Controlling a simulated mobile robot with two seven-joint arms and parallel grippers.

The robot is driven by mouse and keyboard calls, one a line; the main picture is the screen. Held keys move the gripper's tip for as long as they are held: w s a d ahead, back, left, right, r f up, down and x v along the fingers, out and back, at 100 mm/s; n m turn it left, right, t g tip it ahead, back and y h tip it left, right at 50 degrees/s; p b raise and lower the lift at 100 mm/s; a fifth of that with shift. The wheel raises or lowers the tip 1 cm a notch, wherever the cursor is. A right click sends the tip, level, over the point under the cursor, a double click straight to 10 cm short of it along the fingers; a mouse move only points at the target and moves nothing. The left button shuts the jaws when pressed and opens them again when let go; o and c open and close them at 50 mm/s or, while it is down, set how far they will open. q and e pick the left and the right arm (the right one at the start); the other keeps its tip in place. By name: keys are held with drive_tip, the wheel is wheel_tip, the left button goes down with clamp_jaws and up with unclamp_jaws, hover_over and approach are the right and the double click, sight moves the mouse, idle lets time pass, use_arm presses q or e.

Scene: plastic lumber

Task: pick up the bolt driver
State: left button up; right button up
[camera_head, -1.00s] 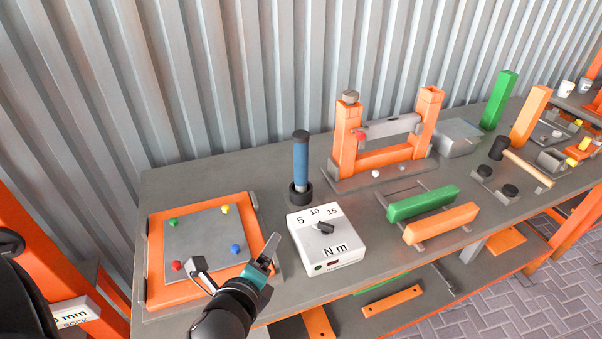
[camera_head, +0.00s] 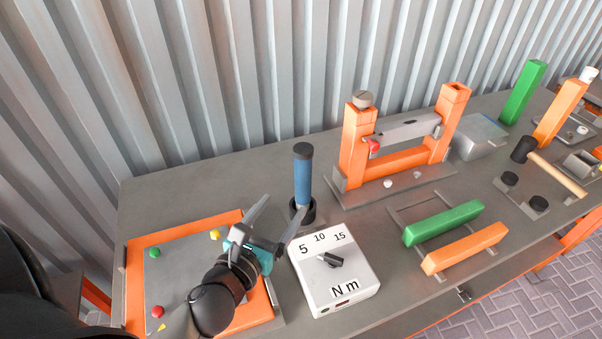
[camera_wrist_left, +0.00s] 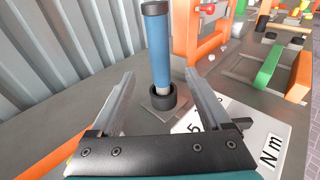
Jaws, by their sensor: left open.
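The bolt driver (camera_head: 303,178) stands upright, with a blue shaft, a black top cap and a black ring-shaped holder (camera_head: 301,211) around its lower end. It also shows in the left wrist view (camera_wrist_left: 160,50), straight ahead, between and beyond the fingertips. My left gripper (camera_head: 280,218) is open and empty. In the left wrist view the two fingers (camera_wrist_left: 161,85) spread to either side of the driver's lower part, with no contact visible. My right gripper is not in view.
A white torque box (camera_head: 335,270) marked N m stands close to the right of my left gripper. An orange frame press (camera_head: 399,160) stands behind right. Green (camera_head: 443,223) and orange (camera_head: 464,248) bars lie on a rack. A corrugated wall (camera_head: 200,80) runs behind the bench.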

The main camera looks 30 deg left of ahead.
sight(301, 183)
use_arm(q)
drive_tip(key=w, duration=0.3)
drive_tip(key=shift+w+f, duration=0.2)
drive_tip(key=shift+w, duration=0.2)
drive_tip(key=w, duration=0.2)
drive_tip(key=w+f, duration=0.1)
drive_tip(key=w, duration=0.1)
drive_tip(key=shift+w+a, duration=0.1)
drive_tip(key=shift+w, duration=0.65)
drive_tip(key=w, duration=0.4)
drive_tip(key=shift+a+f, duration=0.35)
drive_tip(key=shift+f, duration=0.05)
drive_tip(key=shift+w+f, duration=0.1)
drive_tip(key=shift+w, duration=0.5)
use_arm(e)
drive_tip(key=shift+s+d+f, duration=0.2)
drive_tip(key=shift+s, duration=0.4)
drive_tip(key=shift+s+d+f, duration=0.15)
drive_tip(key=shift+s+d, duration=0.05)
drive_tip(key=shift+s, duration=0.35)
